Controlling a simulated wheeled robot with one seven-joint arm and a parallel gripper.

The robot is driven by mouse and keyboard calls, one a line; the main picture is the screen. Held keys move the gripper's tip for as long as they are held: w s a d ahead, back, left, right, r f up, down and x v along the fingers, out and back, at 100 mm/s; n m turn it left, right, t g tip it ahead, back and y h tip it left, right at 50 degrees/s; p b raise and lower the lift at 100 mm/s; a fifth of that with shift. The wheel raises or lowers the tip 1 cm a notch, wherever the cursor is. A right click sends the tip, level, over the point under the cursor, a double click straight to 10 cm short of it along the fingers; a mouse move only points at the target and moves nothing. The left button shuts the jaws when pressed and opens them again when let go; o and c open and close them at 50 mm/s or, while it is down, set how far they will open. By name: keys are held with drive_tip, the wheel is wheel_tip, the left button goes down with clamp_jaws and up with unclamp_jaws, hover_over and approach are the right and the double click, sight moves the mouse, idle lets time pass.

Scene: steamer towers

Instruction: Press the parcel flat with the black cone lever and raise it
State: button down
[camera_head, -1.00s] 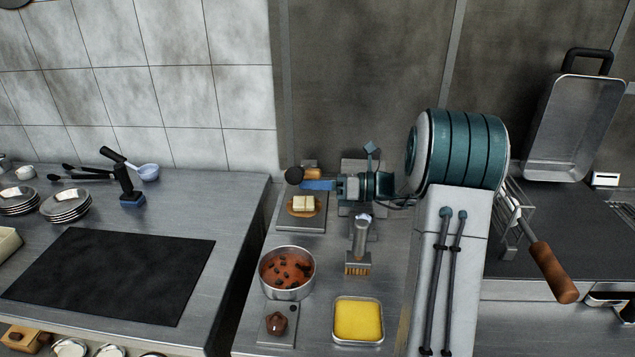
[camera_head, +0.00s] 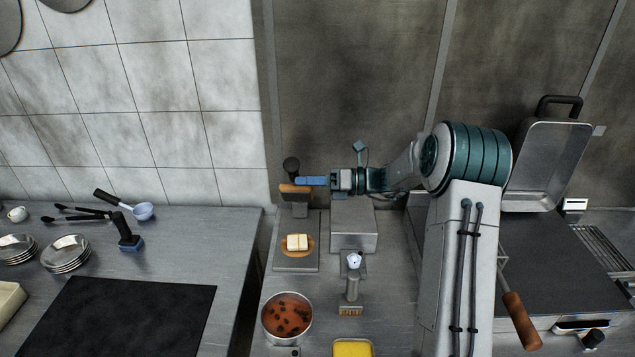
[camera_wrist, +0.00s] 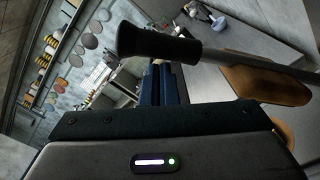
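The parcel (camera_head: 297,243), a pale squarish block on a brown round base, sits on the grey plate of a small press (camera_head: 283,263). The black cone lever (camera_head: 291,165) stands raised above and behind it, with its wooden pressing plate (camera_head: 295,188) swung up, clear of the parcel. My gripper (camera_head: 312,181) is at the lever's right side, its blue fingers close together. In the wrist view, the black cone end (camera_wrist: 158,43) and metal rod cross just in front of the blue fingers (camera_wrist: 163,85); I cannot tell whether they touch. Nothing shows clamped between the fingers.
A grey metal box (camera_head: 353,228) stands right of the press. A pot of red sauce (camera_head: 287,318), a brush (camera_head: 351,300) and a yellow tray (camera_head: 352,349) stand nearer. A dark mat (camera_head: 125,315) and stacked dishes lie on the left counter.

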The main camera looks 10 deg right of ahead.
drive_tip(key=w+d+r+p, duration=0.1)
drive_tip(key=w+r+p, duration=0.4)
drive_tip(key=w, duration=0.3)
drive_tip(key=shift+w+d, duration=0.2)
drive_tip(key=shift+w, duration=0.1)
